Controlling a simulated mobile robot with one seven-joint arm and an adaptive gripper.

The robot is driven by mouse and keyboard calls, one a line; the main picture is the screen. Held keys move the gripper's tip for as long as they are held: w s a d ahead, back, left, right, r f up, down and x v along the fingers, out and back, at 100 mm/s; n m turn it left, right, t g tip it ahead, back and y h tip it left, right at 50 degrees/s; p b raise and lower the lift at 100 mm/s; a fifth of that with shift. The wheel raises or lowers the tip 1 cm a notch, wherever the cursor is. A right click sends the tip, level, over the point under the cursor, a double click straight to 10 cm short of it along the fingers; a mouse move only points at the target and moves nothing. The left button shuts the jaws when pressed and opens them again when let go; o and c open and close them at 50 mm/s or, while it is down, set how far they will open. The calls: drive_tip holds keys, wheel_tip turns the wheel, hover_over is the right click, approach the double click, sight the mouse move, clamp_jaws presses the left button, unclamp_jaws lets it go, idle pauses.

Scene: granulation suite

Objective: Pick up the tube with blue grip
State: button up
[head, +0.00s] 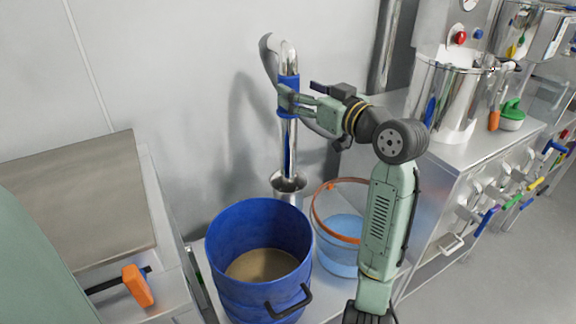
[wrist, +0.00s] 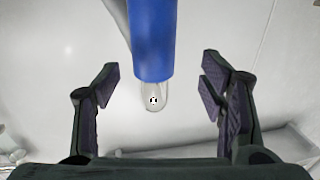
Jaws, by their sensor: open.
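The tube (head: 288,135) is a shiny metal tube standing upright near the wall, with a blue grip (head: 289,82) around its upper part. Its lower end is near a flared metal piece behind the blue bucket. My gripper (head: 286,100) is level with the grip's lower part. In the wrist view, the blue grip (wrist: 152,40) comes down from the top between the two spread fingers of my gripper (wrist: 160,85), with a gap on both sides. The fingers are open and hold nothing.
A blue bucket (head: 225,245) with tan powder stands below the tube. A clear bucket with an orange rim (head: 316,210) stands to its right. A steel pot (head: 450,95) and a counter are at right. An orange-handled tool (head: 138,286) lies at lower left.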

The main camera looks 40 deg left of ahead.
sight(296, 86)
drive_tip(key=x, duration=0.2)
drive_tip(key=p+x, duration=0.1)
drive_tip(key=x, duration=0.3)
drive_tip(key=shift+w+f, duration=0.1)
drive_tip(key=shift+w, duration=0.3)
drive_tip(key=shift+d, duration=0.1)
clamp_jaws()
idle(0.3)
